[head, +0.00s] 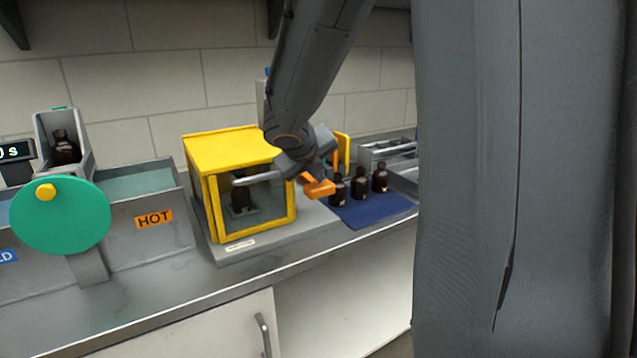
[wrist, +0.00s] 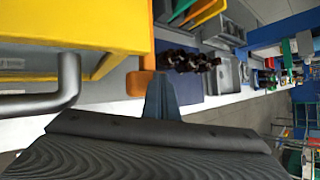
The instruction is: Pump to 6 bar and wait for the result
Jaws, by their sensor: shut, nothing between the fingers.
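The yellow-framed box (head: 235,150) with a clear front stands on a grey base on the counter. Its front looks closed, with a grey bar handle (head: 258,178) across it. One dark bottle (head: 241,195) shows inside. My gripper is shut and empty at the box's right front; its grey fingers (wrist: 162,92) show in the wrist view. An orange piece (head: 317,186) is close beside the fingers; it also shows in the wrist view (wrist: 138,83). I cannot tell whether they touch. The arm hides part of the box's right side. No pressure gauge can be made out.
Three dark bottles (head: 359,184) stand on a blue mat (head: 375,211) to the right. A metal rack (head: 388,150) is behind them. At left are a bath labelled HOT (head: 154,219), a green disc (head: 60,216) and a bottle in a grey holder (head: 66,147). My column blocks the right side.

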